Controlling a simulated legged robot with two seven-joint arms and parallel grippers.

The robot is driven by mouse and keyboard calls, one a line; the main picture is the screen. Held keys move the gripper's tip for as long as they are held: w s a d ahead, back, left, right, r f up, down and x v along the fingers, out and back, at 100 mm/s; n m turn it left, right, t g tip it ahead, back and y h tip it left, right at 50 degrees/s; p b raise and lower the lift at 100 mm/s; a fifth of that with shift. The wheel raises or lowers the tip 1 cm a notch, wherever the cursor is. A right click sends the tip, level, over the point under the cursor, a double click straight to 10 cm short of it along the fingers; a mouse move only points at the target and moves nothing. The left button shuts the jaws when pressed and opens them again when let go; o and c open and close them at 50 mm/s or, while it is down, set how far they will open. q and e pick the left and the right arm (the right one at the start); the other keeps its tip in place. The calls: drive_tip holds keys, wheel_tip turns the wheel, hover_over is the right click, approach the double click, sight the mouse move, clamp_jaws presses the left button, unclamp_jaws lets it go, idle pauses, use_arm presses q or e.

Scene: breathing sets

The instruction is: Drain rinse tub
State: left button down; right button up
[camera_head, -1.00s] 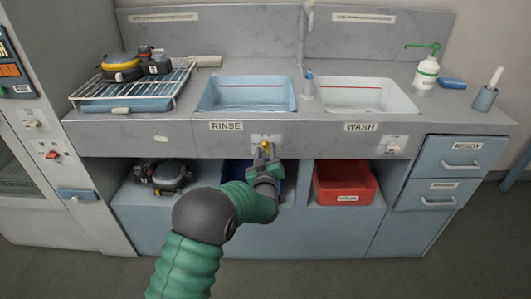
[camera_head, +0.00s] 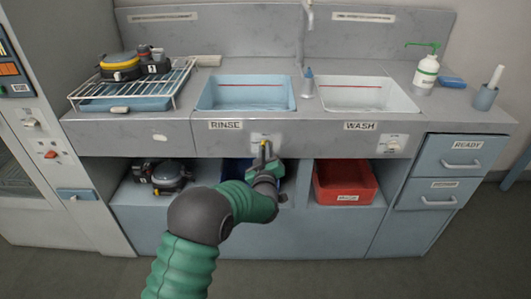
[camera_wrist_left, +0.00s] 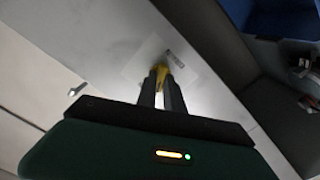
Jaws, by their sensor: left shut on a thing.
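The light blue rinse tub (camera_head: 247,94) is set in the counter above the RINSE label (camera_head: 225,125). A red line runs across its inner wall. A yellow drain handle (camera_wrist_left: 162,76) sits on a pale plate (camera_head: 268,140) on the counter front, right of that label. My left gripper (camera_head: 265,152) is at this plate. In the left wrist view my left gripper (camera_wrist_left: 162,84) has its two fingers closed around the yellow handle. The fingers hide part of the handle. My right gripper does not show.
The white wash tub (camera_head: 366,96) stands to the right, with its own valve plate (camera_head: 391,145) below. A red bin (camera_head: 345,183) and a dark blue bin (camera_head: 236,172) sit under the counter. A drying rack (camera_head: 133,85) holds breathing gear at left.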

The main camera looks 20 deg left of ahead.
use_arm(q)
drive_tip(key=n+b, duration=0.2)
drive_tip(key=n, duration=0.2)
drive_tip(key=n+b, duration=0.3)
drive_tip(key=n, duration=0.1)
drive_tip(key=n+b, duration=0.3)
drive_tip(key=n, duration=0.1)
drive_tip(key=shift+a+f, duration=0.15)
drive_tip(key=shift+f, duration=0.2)
idle(0.4)
drive_tip(key=c, duration=1.5)
unclamp_jaws()
drive_tip(key=shift+a, duration=0.1)
drive_tip(key=shift+o, duration=0.2)
drive_tip(key=shift+s+r, duration=0.15)
drive_tip(key=p+v, duration=0.3)
drive_tip(key=v, duration=1.3)
drive_tip(key=shift+s, duration=0.3)
